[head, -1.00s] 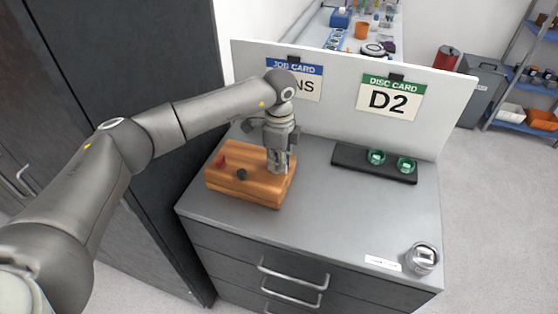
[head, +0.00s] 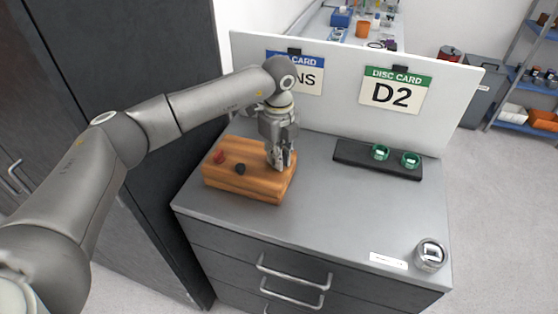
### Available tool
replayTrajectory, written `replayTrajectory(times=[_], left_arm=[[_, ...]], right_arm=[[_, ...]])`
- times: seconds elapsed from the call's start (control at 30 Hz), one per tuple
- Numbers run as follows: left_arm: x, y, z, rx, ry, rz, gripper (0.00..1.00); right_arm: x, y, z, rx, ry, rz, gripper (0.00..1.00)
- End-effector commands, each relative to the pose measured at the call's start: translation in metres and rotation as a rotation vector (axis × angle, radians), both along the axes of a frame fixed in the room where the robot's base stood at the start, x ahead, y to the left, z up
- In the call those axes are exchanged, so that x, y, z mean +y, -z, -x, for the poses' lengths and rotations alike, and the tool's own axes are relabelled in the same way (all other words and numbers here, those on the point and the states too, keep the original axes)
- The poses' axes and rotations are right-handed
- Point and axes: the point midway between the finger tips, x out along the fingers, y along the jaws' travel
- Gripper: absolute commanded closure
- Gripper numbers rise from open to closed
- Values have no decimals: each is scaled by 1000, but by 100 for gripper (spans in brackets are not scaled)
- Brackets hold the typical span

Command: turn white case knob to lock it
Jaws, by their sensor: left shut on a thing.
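The wooden case (head: 250,188) sits at the left of the grey cabinet top. A red knob (head: 219,157) and a black knob (head: 240,169) show on its top. My left gripper (head: 279,163) points down at the case's right end, with its fingers shut at the top face. The fingers hide what they grip; it fits the white case knob, which shows nowhere else. My right gripper is not in view.
A white board (head: 345,118) with a job card and a disc card (head: 395,90) stands behind the case. A dark tray (head: 350,155) with two green rings lies to the right. The top's middle is clear.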

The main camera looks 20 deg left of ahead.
Motion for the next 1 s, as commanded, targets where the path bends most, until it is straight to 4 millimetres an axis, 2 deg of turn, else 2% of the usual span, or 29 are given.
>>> replayTrajectory(times=[0.03,0.5,1.0], left_arm=[[0,3,-1,-3,43,1,100],[2,2,1,-3,489,0,100],[5,0,2,-3,897,-1,100]], right_arm=[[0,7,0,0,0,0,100],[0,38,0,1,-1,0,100],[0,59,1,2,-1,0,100]])
